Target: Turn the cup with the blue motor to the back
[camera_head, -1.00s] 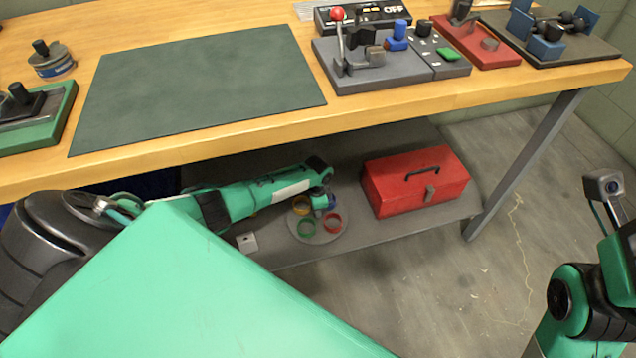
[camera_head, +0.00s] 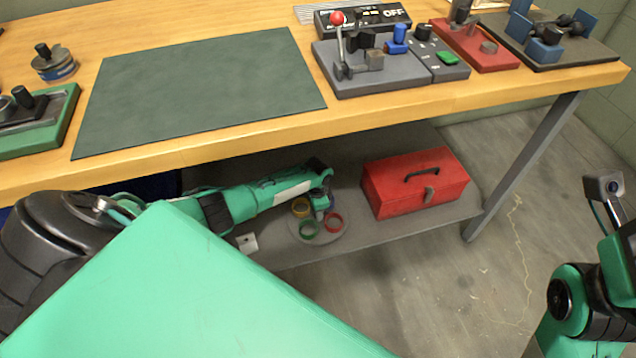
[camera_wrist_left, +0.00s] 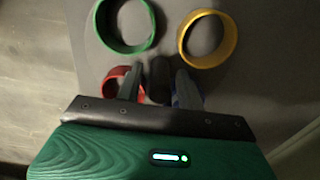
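My left gripper (camera_head: 320,207) reaches under the bench to a round grey plate (camera_head: 320,237) on the lower shelf. In the left wrist view its two fingers (camera_wrist_left: 159,85) stand apart on either side of a dark upright piece (camera_wrist_left: 160,78). A narrow gap shows beside the left finger, and contact is not clear. Something blue shows by the right finger, mostly hidden. Around it are a green cup (camera_head: 309,229), a yellow cup (camera_head: 300,207) and a red cup (camera_head: 333,222). The green (camera_wrist_left: 125,48) and yellow (camera_wrist_left: 184,50) ones look empty. My right gripper's fingers are out of view.
A red toolbox (camera_head: 415,185) stands on the shelf right of the plate. The bench top (camera_head: 225,135) is above my left arm. A small white block (camera_head: 247,243) lies left of the plate. A bench leg (camera_head: 525,165) stands at the right.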

